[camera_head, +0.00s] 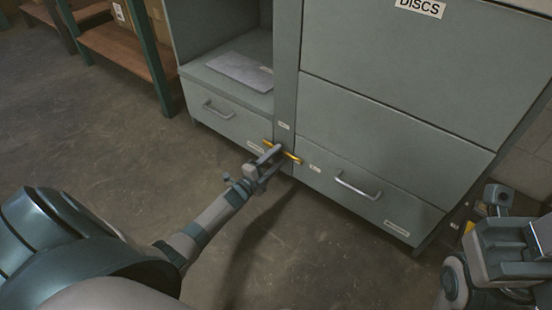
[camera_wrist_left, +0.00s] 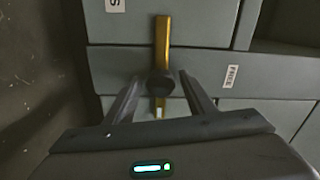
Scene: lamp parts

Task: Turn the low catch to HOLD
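The low catch is a yellow bar (camera_head: 293,157) on a dark round hub, mounted on the narrow post between the two low drawers. It lies roughly across the post in the head view. It also shows in the left wrist view (camera_wrist_left: 162,45), upright in that picture. My left gripper (camera_head: 273,156) is open at the catch. In the left wrist view its fingers (camera_wrist_left: 158,82) stand one on each side of the hub and bar. I cannot tell whether either finger touches. A label reading FREE (camera_wrist_left: 231,76) is on the post. My right arm shows at the lower right; its fingers are unclear.
A left drawer (camera_head: 219,109) and a right drawer (camera_head: 358,187) with bar handles flank the post. A grey sheet (camera_head: 243,70) lies in the open bay above the left drawer. A shelf rack (camera_head: 130,45) stands at the upper left. The floor in front is clear.

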